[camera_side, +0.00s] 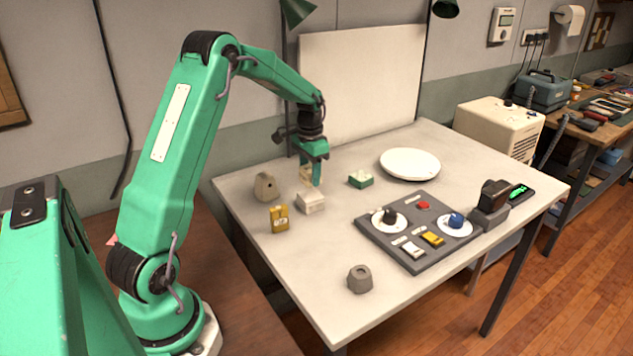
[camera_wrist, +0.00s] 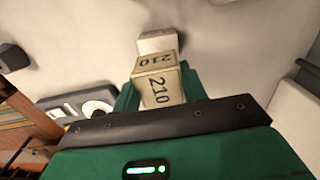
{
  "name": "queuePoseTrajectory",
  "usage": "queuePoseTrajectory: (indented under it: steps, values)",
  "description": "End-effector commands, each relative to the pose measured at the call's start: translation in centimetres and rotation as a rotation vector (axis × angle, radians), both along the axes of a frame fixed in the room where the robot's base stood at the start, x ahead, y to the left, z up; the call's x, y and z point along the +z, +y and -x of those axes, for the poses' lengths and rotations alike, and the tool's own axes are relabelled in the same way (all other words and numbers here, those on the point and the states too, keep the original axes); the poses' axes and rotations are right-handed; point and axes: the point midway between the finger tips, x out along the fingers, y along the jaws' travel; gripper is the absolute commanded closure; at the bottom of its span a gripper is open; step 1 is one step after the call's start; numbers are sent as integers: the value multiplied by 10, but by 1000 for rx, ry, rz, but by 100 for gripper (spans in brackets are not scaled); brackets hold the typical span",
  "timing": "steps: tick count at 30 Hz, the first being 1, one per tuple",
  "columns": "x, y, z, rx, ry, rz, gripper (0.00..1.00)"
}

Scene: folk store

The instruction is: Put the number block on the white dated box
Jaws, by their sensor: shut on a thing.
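The number block (camera_wrist: 157,88) is cream with a dark "210" on its faces, and sits between the green jaws in the wrist view. In the side view a part of the block (camera_side: 305,173) shows beside the finger of my gripper (camera_side: 313,178). My gripper points down and is shut on the block. The white box (camera_side: 311,203) stands on the table just below the block; its date is too small to read. A white box face (camera_wrist: 157,42) also shows beyond the block in the wrist view. The block looks slightly above the box, but contact is unclear.
A tan stone-like object (camera_side: 266,187) and a yellow box (camera_side: 279,218) stand close left of the white box.

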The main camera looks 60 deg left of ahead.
Motion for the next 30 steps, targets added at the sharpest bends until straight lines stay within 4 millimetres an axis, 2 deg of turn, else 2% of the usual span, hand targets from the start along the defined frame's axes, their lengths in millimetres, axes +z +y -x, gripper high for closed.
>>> queuePoseTrajectory:
  steps: [10,25,26,28,29,30]
  values:
    - [-35,-1,0,0,2,1,80]
    - [-41,-1,0,0,2,1,80]
    - [-41,-1,0,0,1,1,54]
    - [-41,-1,0,0,1,1,40]
    - [-41,-1,0,0,1,1,36]
    - [-41,-1,0,0,1,1,36]
